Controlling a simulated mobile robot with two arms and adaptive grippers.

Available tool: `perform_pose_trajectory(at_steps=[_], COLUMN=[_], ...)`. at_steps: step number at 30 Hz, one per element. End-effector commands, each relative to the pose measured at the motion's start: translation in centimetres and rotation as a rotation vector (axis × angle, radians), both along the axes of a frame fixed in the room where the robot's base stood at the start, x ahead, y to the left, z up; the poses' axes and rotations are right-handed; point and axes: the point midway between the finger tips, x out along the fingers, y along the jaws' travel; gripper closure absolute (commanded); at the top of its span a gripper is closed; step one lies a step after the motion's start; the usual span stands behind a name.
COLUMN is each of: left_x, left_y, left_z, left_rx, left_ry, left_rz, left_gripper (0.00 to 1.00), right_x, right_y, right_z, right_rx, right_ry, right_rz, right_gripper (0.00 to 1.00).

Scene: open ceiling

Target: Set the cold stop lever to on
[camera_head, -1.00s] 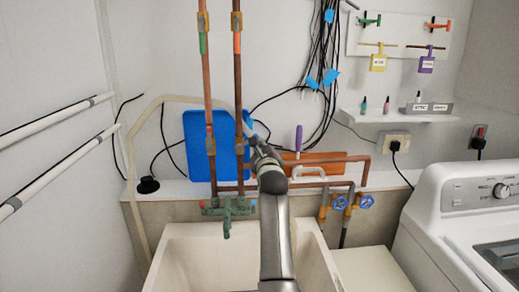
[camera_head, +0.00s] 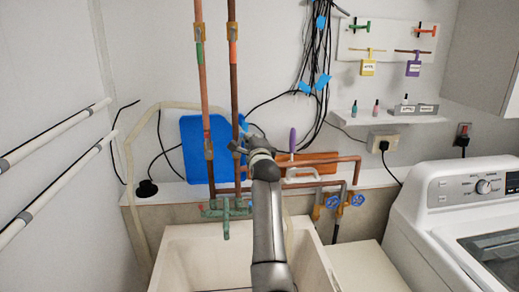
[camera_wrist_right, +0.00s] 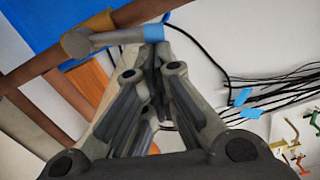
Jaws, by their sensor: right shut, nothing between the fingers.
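A lever with a pale blue sleeved end (camera_wrist_right: 140,34) sits on a brass valve body (camera_wrist_right: 77,42) on a copper pipe in the right wrist view. In the head view, a bit of blue shows beside the right upright pipe (camera_head: 233,85), just above my gripper, but my gripper hides most of that valve. My right gripper (camera_wrist_right: 152,55) is shut and empty, its fingertips close to the lever's blue end. I cannot tell whether they touch. In the head view my right gripper (camera_head: 239,145) is in front of the right pipe. My left gripper is not in view.
A left upright pipe (camera_head: 203,90) with a green band runs alongside. A blue board (camera_head: 192,150) stands behind. Black cables (camera_head: 318,50) hang to the right. A sink (camera_head: 185,255) is below, with two blue-wheeled valves (camera_head: 345,199) and a washing machine (camera_head: 460,200) at right.

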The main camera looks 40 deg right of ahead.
Motion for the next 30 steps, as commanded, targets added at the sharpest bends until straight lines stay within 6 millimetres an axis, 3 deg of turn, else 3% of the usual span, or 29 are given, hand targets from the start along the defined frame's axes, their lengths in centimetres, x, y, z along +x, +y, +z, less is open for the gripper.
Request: perform_pose_trajectory(at_steps=[12, 30], left_x=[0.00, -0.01], left_y=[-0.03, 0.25], left_z=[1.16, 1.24], left_rx=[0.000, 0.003], left_ry=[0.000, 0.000], left_rz=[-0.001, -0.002], left_gripper=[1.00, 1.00], right_x=[0.68, 0.75], right_y=[1.10, 1.23], right_z=[0.82, 0.86], right_rx=[-0.163, -0.186], right_ry=[0.102, 0.116], right_rz=[0.002, 0.001], right_gripper=[1.00, 1.00])
